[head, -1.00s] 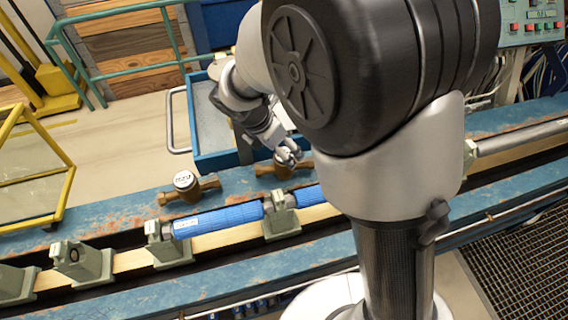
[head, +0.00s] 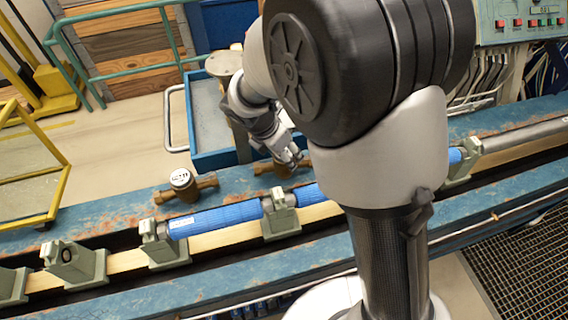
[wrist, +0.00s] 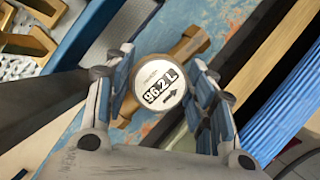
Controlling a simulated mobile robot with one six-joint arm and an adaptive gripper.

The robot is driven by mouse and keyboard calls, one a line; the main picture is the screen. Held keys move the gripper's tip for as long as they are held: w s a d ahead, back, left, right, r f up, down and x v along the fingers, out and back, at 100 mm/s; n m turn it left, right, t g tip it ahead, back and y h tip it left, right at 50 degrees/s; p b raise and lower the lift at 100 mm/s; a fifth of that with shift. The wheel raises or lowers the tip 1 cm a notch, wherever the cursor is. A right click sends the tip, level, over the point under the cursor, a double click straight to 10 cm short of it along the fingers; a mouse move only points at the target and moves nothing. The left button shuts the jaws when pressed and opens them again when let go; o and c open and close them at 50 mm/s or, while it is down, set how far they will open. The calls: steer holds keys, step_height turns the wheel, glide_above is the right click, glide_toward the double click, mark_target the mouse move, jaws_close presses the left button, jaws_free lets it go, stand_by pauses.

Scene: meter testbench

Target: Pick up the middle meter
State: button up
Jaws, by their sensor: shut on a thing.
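The middle meter is a brass body with a round white face reading 96.2 L. In the wrist view, the meter (wrist: 163,88) sits between the two finger pads of my gripper (wrist: 164,66), which is shut on it. In the head view, my gripper (head: 288,158) is low over the blue bench, and only part of the meter's brass body (head: 262,167) shows beside the fingers. The meter appears to be at the bench surface; I cannot tell whether it touches it.
Another brass meter (head: 182,180) with a white face stands to the left on the blue bench (head: 100,212). Blue cylinders (head: 215,218) lie in grey-green clamps (head: 280,215) in front. A blue cart (head: 212,160) stands behind. Brass parts (wrist: 32,42) show at the wrist view's upper left.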

jaws_close()
stand_by(0.3)
stand_by(0.3)
